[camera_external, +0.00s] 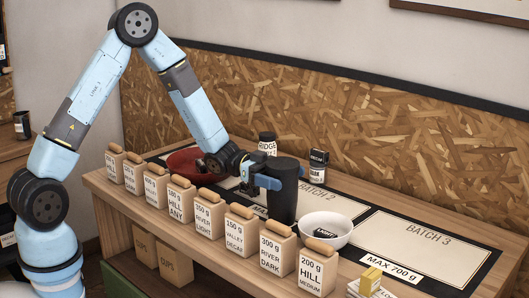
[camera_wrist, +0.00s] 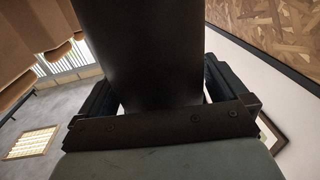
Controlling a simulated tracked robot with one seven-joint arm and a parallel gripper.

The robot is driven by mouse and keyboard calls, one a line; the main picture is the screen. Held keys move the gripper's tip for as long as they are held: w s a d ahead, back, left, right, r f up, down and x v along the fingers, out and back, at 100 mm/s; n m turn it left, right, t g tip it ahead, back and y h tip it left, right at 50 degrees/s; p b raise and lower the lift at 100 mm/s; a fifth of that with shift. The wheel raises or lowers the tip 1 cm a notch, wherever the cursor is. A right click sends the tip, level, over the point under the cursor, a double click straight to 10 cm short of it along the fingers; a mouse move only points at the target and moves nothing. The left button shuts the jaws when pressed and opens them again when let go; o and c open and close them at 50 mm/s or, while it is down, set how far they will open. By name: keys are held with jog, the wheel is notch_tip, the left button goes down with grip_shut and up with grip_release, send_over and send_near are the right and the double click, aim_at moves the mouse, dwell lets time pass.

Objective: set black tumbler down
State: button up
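The black tumbler (camera_external: 283,190) is upright in my gripper (camera_external: 272,180), at the counter mat between the red bowl and the white bowl. In the wrist view the tumbler (camera_wrist: 143,60) fills the middle, between the two fingers of my gripper (camera_wrist: 160,98), which close on its sides. In the external view its base is near the mat; I cannot tell whether it touches. The mat's BATCH 2 field (camera_external: 312,199) lies just right of and behind the tumbler. The BATCH 3 field (camera_external: 425,238) is empty apart from its label.
The red bowl (camera_external: 184,162) stands behind my wrist. The white bowl (camera_external: 326,228), holding a dark item, stands close right of the tumbler. Two dark jars (camera_external: 318,168) stand behind. Several labelled bean bags (camera_external: 239,230) line the front edge.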

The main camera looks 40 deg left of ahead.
jog(key=s+a, duration=0.1)
jog(key=a, duration=1.1)
jog(key=w+a+r+n+t+y, duration=0.3)
jog(key=a+r+n+t+y, duration=0.6)
jog(key=a+r+y, duration=0.45)
jog(key=s+a+r+n+g+y, duration=0.1)
jog(key=s+a+r+n+y, duration=0.3)
jog(key=s, duration=0.5)
jog(key=s+a+r+n+g+y, duration=0.1)
jog(key=s+a+r+n+y, duration=0.1)
jog(key=s+a, duration=0.55)
jog(key=s+d+n+g, duration=0.1)
jog(key=s, duration=0.7)
jog(key=s+d+f+g+h, duration=0.1)
jog(key=s+g, duration=0.1)
jog(key=s, duration=0.6)
jog(key=shift+d+f+n, duration=0.25)
jog(key=shift+d+n, duration=0.15)
jog(key=shift+h, duration=0.25)
